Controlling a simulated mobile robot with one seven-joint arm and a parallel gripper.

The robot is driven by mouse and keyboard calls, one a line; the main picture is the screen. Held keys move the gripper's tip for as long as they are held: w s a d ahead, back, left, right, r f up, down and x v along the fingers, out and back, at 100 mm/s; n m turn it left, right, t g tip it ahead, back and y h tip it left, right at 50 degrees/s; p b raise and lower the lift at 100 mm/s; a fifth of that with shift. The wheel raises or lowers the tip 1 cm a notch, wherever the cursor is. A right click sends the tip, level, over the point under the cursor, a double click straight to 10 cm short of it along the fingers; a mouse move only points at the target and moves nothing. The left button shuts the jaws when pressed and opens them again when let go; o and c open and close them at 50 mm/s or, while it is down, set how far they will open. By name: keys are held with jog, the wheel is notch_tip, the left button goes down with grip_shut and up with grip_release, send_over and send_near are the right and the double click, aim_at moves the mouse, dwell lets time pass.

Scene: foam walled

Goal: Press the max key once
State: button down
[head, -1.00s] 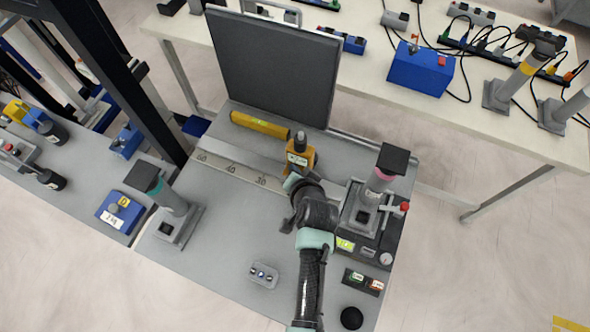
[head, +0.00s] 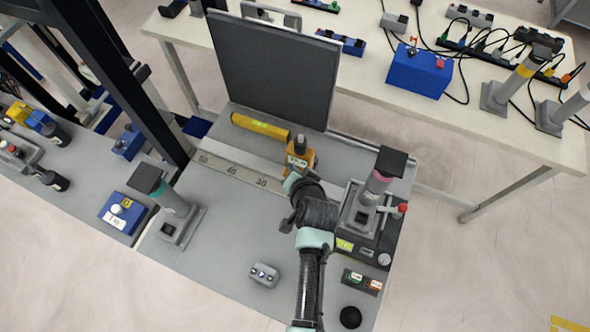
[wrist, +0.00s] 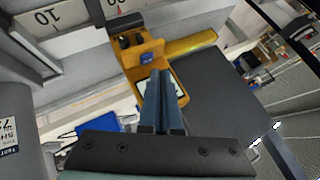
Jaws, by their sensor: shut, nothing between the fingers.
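A yellow-orange device (head: 301,160) stands by the ruler on the grey bench. It also shows in the wrist view (wrist: 131,59), with a blue square key (wrist: 147,58) and a pale screen partly hidden behind my fingers. Any lettering on the key is too small to read, so I cannot tell whether it is the max key. My gripper (wrist: 160,76) is shut and empty, its fingertips over the screen just below the blue square in the picture. I cannot tell whether they touch. In the head view my wrist (head: 306,190) stands right in front of the device.
A dark upright panel (head: 272,68) and a yellow bar (head: 260,126) stand behind the device. A grey post stand (head: 370,195) is close on the right, another (head: 170,200) on the left. A small grey box (head: 264,274) lies on the otherwise clear front left bench.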

notch_tip(320, 180, up, 5)
jog(key=p, duration=0.4)
jog(key=shift+p, duration=0.4)
jog(key=shift+f, duration=0.1)
dwell(0.7)
